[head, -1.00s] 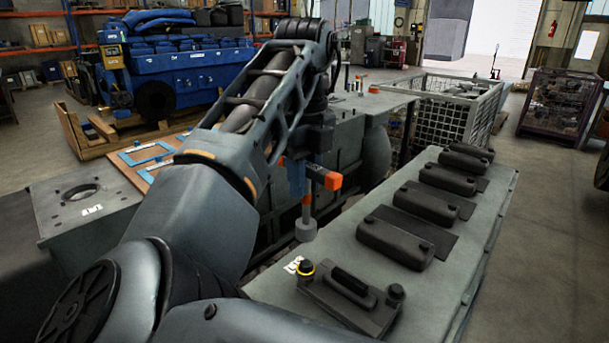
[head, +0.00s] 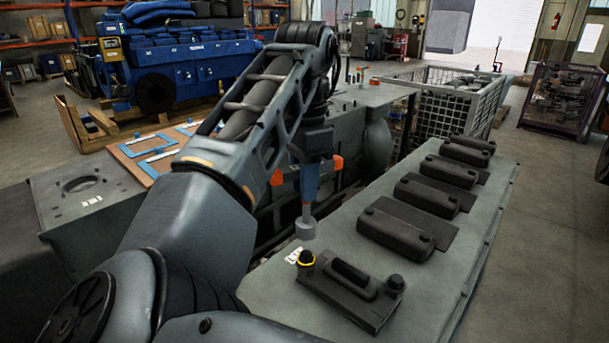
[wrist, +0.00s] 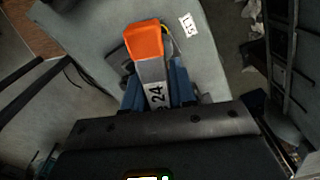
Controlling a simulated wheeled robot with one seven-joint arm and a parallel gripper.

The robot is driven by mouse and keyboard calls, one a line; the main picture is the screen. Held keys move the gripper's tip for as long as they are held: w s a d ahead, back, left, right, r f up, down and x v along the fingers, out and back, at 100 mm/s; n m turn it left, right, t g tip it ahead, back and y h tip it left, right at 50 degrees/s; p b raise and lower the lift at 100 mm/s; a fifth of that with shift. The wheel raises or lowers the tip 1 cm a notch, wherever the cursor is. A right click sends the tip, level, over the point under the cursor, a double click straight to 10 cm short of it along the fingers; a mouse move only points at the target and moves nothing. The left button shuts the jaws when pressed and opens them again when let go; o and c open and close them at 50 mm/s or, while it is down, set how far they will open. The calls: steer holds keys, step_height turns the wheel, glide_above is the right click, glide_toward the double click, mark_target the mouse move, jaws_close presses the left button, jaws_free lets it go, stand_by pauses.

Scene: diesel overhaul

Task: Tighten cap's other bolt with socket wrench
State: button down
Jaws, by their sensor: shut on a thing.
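My gripper (head: 309,182) is shut on the socket wrench, whose orange end (head: 336,162) shows beside the blue fingers. Its grey socket (head: 305,229) points down in the air, just above the yellow-ringed bolt in the picture and apart from it. In the wrist view the wrench's grey handle marked 24 (wrist: 157,93) lies between the blue fingers. The dark cap (head: 346,292) lies at the near end of the grey block. Its left bolt (head: 306,258) has a yellow ring; its right bolt (head: 396,283) has none. The wrist view shows neither bolt clearly.
Several similar dark caps (head: 396,232) sit in a row along the grey block (head: 470,240). A white label (head: 294,257) lies beside the left bolt. A wire-mesh crate (head: 445,110) stands behind. A workbench with blue-framed items (head: 150,150) is at left.

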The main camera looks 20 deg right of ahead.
steer(key=n+p, duration=0.2)
steer(key=n, duration=0.1)
steer(key=shift+s+d+r, duration=0.15)
steer(key=shift+r, duration=0.15)
steer(key=f+n, duration=0.1)
steer(key=n, duration=0.1)
steer(key=shift+n, duration=0.3)
steer(key=n, duration=0.4)
steer(key=shift+f+n, duration=0.3)
steer(key=shift+f, duration=0.05)
steer(key=shift+f+b, duration=0.3)
steer(key=shift+f, duration=1.4)
